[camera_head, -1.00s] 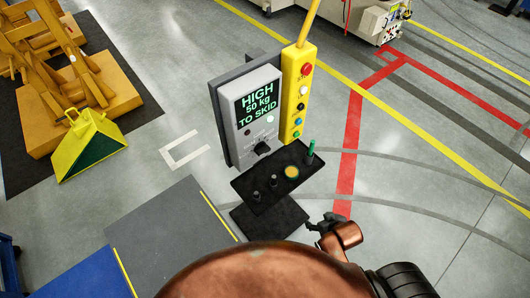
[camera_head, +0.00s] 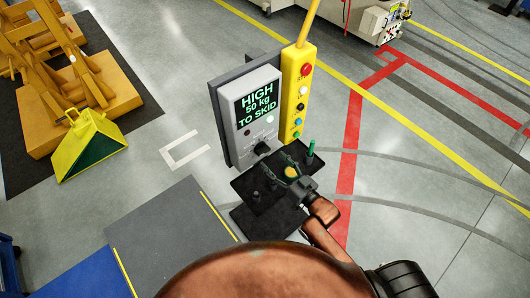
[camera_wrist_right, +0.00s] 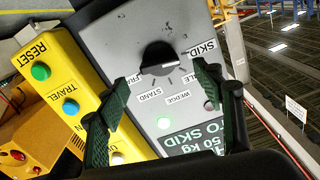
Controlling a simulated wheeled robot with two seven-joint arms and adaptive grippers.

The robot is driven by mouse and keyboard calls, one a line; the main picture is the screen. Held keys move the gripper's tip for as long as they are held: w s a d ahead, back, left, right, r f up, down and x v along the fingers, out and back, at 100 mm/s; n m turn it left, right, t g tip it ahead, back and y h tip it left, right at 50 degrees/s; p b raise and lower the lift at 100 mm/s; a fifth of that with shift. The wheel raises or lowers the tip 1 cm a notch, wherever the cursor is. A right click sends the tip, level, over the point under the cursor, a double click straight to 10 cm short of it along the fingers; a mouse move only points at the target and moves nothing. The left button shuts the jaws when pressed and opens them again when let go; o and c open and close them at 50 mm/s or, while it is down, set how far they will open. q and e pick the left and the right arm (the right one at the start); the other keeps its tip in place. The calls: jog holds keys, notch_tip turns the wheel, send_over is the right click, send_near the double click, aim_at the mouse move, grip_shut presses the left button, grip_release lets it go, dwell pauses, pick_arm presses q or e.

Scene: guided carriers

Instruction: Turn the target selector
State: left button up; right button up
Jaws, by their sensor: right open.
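The target selector is a black knob (camera_wrist_right: 157,57) on a grey panel (camera_wrist_right: 110,45). A white mark shows on the knob's lower right in the right wrist view, on the side of the SKID label. In the head view the knob (camera_head: 262,148) sits below a screen (camera_head: 258,104) reading "HIGH 50 kg TO SKID". My left gripper is not in view.
A yellow button box (camera_head: 297,95) stands right of the panel. A yellow-green wedge (camera_head: 88,145) lies at left. Floor at right is clear.

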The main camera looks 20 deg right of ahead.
aim_at(265, 153)
jog(key=x, duration=0.6)
jog(key=c, duration=1.2)
